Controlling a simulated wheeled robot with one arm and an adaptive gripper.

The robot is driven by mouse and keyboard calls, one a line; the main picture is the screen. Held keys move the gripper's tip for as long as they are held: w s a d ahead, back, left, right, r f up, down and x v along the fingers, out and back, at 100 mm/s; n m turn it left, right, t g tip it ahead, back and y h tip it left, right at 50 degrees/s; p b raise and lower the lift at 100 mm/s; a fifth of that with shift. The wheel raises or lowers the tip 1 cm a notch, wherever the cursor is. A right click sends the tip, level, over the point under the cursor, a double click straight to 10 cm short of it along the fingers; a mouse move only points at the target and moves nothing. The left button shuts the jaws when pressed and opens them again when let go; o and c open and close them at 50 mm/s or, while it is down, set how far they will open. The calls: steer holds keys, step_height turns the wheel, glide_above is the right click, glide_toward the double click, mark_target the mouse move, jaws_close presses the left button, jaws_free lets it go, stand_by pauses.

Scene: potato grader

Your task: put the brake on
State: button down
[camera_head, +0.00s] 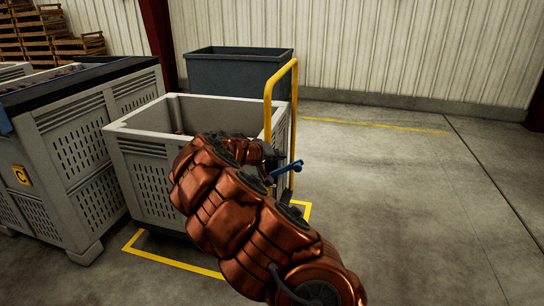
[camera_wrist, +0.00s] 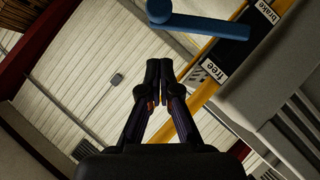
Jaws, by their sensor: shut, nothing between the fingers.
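A blue lever (camera_head: 286,168) sticks out beside the yellow handle frame (camera_head: 268,105) of a grey cart (camera_head: 140,135). In the wrist view the blue lever (camera_wrist: 205,24) crosses the top, its rounded end at the left. Its other end meets a dark plate (camera_wrist: 228,52) with a "free" label (camera_wrist: 216,71) and a "brake" label (camera_wrist: 267,10). I cannot tell which label the lever is set to. My gripper (camera_wrist: 159,62) is shut and empty, its fingertips below the lever in the picture and apart from it. In the head view my arm hides most of the gripper.
Perforated grey crates (camera_head: 70,150) stand close on the left. A dark bin (camera_head: 235,72) is behind the cart by the wall. Yellow floor lines (camera_head: 180,265) surround the cart. The floor on the right (camera_head: 420,210) is clear.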

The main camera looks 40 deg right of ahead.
mark_target(297, 163)
steer(key=shift+s+d+f, duration=0.45)
steer(key=shift+d+f, duration=0.3)
steer(key=shift+f, duration=0.1)
steer(key=shift+s+d+f, duration=0.4)
steer(key=shift+d+f, duration=0.35)
steer(key=shift+f, duration=0.1)
steer(key=shift+s+f+b, duration=0.1)
steer(key=shift+b, duration=0.2)
